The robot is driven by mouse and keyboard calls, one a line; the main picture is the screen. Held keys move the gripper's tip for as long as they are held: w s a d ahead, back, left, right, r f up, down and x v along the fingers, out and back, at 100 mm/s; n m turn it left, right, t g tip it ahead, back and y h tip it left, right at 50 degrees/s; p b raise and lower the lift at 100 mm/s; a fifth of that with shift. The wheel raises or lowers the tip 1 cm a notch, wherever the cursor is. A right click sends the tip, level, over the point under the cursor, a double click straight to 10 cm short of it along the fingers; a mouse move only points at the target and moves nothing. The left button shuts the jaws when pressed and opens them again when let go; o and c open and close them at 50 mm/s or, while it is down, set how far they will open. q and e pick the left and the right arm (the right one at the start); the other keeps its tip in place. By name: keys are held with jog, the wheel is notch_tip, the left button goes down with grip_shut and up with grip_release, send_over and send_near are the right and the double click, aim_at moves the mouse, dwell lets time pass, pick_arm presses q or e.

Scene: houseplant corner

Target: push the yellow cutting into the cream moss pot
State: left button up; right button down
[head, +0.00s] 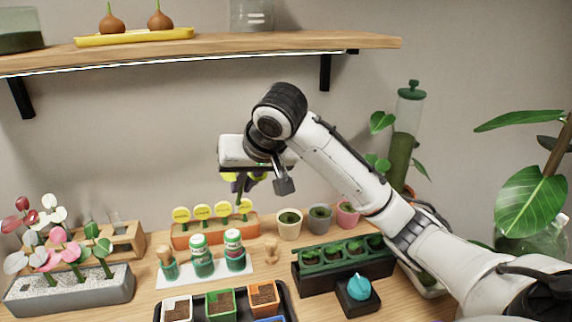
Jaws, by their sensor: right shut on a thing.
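My right gripper (257,180) is in the air above the back of the table, up and to the left of the pots. It is shut on the yellow cutting (229,176); only small yellow and green parts show under the white gripper body, and its lower end is hard to make out. The cream moss pot (289,231) stands upright on the table, below and to the right of the gripper and apart from it, with green moss at its top. My left gripper is not in view.
A grey pot (320,225) and a pink pot (347,221) stand right of the cream one. In front are a dark planter (343,279) and a white mat with bottles (202,256). A terracotta holder with yellow tags (213,231) stands to the left. A wooden shelf (220,47) hangs above.

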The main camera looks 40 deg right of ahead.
jog(key=d+f+g+h, duration=0.1)
jog(key=d+g, duration=0.2)
jog(key=d, duration=1)
notch_tip(320, 180, down, 6)
jog(key=shift+s+r, duration=0.1)
jog(key=shift+r, duration=0.15)
jog(key=shift+s, duration=0.15)
jog(key=b, duration=0.1)
send_over(289, 226)
jog(key=w+d, duration=0.2)
jog(key=shift+d+f, duration=0.1)
jog(key=shift+f, duration=2.3)
jog(key=c, duration=1.3)
grip_release()
